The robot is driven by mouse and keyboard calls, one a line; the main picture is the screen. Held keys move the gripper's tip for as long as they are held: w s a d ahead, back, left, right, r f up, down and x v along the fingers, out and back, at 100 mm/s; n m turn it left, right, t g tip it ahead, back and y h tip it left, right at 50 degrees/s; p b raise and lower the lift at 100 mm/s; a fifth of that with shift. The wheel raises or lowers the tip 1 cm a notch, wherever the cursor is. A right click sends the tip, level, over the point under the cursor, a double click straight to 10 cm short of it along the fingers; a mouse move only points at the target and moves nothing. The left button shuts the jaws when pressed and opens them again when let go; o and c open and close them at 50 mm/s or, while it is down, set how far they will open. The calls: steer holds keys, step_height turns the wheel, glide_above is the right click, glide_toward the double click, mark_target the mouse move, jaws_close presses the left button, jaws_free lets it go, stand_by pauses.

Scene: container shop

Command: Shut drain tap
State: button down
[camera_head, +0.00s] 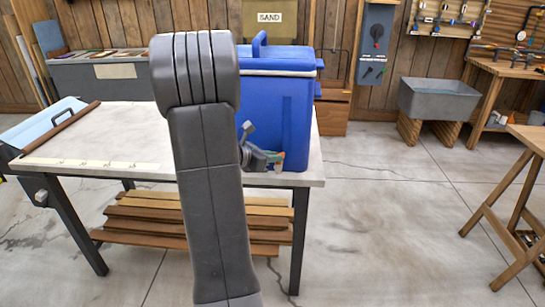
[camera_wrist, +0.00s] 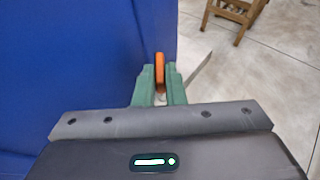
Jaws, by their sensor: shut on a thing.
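A blue lidded container (camera_head: 290,115) stands at the right end of the table. Its side wall fills the left of the wrist view (camera_wrist: 70,75). The orange drain tap handle (camera_wrist: 159,68) stands upright beside that wall. My gripper (camera_wrist: 160,82) has its green fingers on either side of the handle and is shut on it. In the head view my gripper (camera_head: 274,158) is low at the front of the container, by its right corner. The tap is too small there to make out clearly. The lower part of the handle is hidden between the fingers.
The table (camera_head: 100,130) has a pale top with a brown rod and a ruler strip at its left. Stacked planks (camera_head: 190,222) lie underneath. A grey sink (camera_head: 438,100) and a wooden trestle (camera_head: 500,215) stand to the right. The floor between is clear.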

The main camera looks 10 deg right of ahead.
steer(key=shift+w+a+m+g+h+p, duration=0.15)
steer(key=shift+m+g+h+p, duration=0.1)
steer(key=shift+m+g+p, duration=0.55)
steer(key=shift+w+d+m+g+h+p, duration=0.15)
steer(key=shift+m+g+h+p, duration=0.15)
steer(key=shift+m+g+p, duration=0.45)
steer(key=shift+w+a+m+g+h+p, duration=0.15)
steer(key=shift+m+g+h+p, duration=0.1)
steer(key=shift+m+g+p, duration=0.5)
steer(key=c, duration=1.5)
jaws_free()
steer(key=w+v, duration=0.1)
steer(key=v, duration=1.2)
steer(key=shift+s+a+r, duration=0.25)
steer(key=shift+s+a, duration=0.1)
steer(key=shift+s, duration=0.05)
steer(key=shift+o, duration=0.2)
